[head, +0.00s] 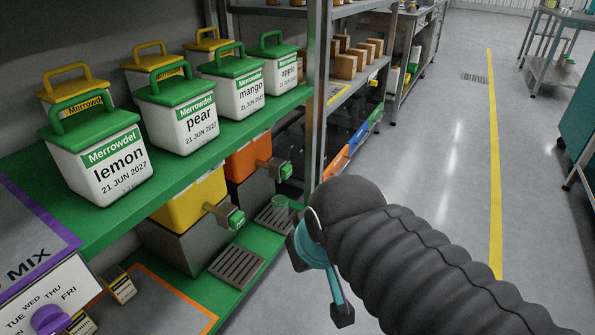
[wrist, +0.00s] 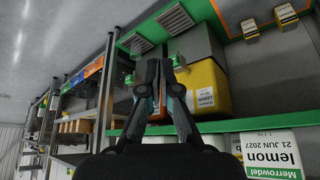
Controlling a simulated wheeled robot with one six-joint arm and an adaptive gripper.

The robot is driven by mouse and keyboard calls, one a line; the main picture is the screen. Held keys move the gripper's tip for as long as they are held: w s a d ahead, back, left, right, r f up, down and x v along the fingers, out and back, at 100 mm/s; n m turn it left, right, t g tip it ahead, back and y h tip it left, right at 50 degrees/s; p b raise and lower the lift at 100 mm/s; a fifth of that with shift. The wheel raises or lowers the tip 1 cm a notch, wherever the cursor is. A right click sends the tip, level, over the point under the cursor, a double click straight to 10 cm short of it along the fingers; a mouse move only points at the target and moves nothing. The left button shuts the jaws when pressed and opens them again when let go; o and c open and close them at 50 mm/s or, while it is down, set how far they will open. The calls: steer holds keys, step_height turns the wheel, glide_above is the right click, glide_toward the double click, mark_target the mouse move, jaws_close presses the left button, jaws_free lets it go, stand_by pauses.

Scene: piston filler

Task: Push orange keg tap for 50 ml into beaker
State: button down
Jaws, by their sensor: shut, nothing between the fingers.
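The orange keg (head: 246,160) stands on the green lower shelf with its grey tap (head: 276,170) pointing right, and a green button shows on the tap's end. A clear beaker (head: 279,203) appears to stand on the slotted drip tray (head: 272,220) below that tap; its contents are too small to tell. My gripper (head: 298,255) is shut and empty, in front of the shelf and apart from the tap in the head view. Its fingers (wrist: 160,64) point at the shelf in the upside-down wrist view and hide part of the tap area there.
The yellow keg (head: 190,203) with its tap (head: 230,216) stands nearer, beside the orange keg. Tubs such as the lemon tub (head: 100,160) line the shelf above. A metal post (head: 318,90) rises beyond the orange keg. Open floor (head: 440,130) lies to the right.

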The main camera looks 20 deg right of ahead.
mark_target(288, 172)
steer(key=shift+w, duration=0.1)
steer(key=w+d+f+m+t+h+b, duration=0.1)
steer(key=w+d+f+m+t+b, duration=0.3)
steer(key=w, duration=0.6)
steer(key=w+d+m+g+h+p, duration=0.1)
steer(key=w+d, duration=0.5)
steer(key=w, duration=0.4)
steer(key=w+d+f+m+t+h+b, duration=0.1)
steer(key=w+d+f+m+t+b, duration=0.3)
steer(key=w, duration=0.7)
steer(key=w+d+f+m+t+b, duration=0.1)
steer(key=w+d+f+m, duration=0.1)
steer(key=w+d+f, duration=0.4)
steer(key=w+d+f+m+t+y+b, duration=0.1)
steer(key=w+d+f+m, duration=0.1)
steer(key=w+d+f, duration=0.4)
step_height(288, 172, down, 5)
steer(key=shift+w+d+r+t, duration=0.1)
steer(key=shift+w+d+t, duration=0.2)
steer(key=shift+w, duration=0.4)
steer(key=shift+a, duration=0.1)
steer(key=w+a, duration=0.5)
steer(key=w, duration=0.2)
steer(key=shift+a, duration=0.15)
